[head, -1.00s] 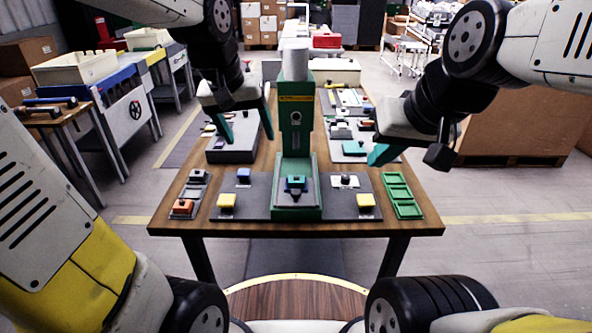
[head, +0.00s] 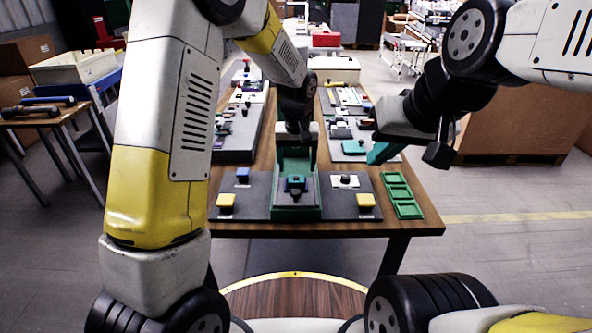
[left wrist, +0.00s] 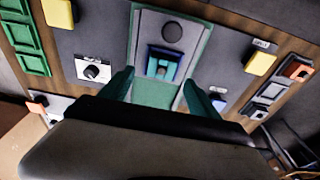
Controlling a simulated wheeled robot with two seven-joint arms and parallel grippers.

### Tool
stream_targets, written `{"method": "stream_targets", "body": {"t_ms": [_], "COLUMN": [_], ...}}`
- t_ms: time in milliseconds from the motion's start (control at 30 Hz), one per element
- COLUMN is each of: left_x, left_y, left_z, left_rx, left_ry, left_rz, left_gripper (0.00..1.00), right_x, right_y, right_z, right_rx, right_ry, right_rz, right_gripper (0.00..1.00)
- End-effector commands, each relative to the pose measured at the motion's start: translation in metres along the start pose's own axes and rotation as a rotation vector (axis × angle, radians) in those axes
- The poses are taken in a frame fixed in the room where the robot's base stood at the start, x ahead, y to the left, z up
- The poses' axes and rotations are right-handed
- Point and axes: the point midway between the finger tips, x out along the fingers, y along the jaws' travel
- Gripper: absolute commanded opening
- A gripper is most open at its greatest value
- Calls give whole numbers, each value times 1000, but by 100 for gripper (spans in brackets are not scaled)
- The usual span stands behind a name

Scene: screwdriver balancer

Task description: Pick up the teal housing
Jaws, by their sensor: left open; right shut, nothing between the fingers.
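The teal housing (head: 294,188), a small block with a blue part on it, sits on the base of the green press (head: 294,212) at the table's front middle. It also shows in the left wrist view (left wrist: 162,70), a little beyond and between the fingertips of my left gripper (left wrist: 158,88). My left gripper (head: 296,146) is open and empty, in front of the press column, above and behind the housing in the head view; it hides most of the column. My right gripper (head: 376,155) is shut and empty, raised over the table's right side.
Yellow buttons (head: 226,202) (head: 365,201) flank the press, with a blue button (head: 243,175) and a black knob (head: 345,179) nearby. A green compartment tray (head: 403,193) lies at the right edge. Grey panels with small parts (head: 235,140) are farther back.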

Motion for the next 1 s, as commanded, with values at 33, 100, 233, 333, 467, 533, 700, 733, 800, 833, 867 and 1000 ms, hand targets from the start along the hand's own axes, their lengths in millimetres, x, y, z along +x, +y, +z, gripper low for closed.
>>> {"method": "stream_targets", "body": {"t_ms": [33,100,233,333,467,533,700,733,800,833,867,1000], "left_x": [10,21,35,38,38,38,38,38,38,38,38,38], "left_y": [-2,-3,-2,-2,-2,-2,-2,-2,-2,-2,-2,-2], "left_z": [1,1,0,0,0,0,0,0,0,0,0,0], "left_rx": [-1,0,1,1,1,1,1,1,1,1,1,1], "left_ry": [-4,-4,-2,-1,0,0,0,0,0,0,0,0], "left_rz": [-2,-2,-1,0,0,0,0,0,0,0,0,0], "left_gripper": [71,71,71,71,71,69,36,30,16,10,4,0], "right_x": [0,0,0,0,0,0,0,0,0,0,0,0], "right_y": [0,0,0,0,0,0,0,0,0,0,0,0], "right_z": [0,0,0,0,0,0,0,0,0,0,0,0], "right_rx": [0,0,0,0,0,0,0,0,0,0,0,0], "right_ry": [0,0,0,0,0,0,0,0,0,0,0,0], "right_rz": [0,0,0,0,0,0,0,0,0,0,0,0], "right_gripper": [0,0,0,0,0,0,0,0,0,0,0,0]}}
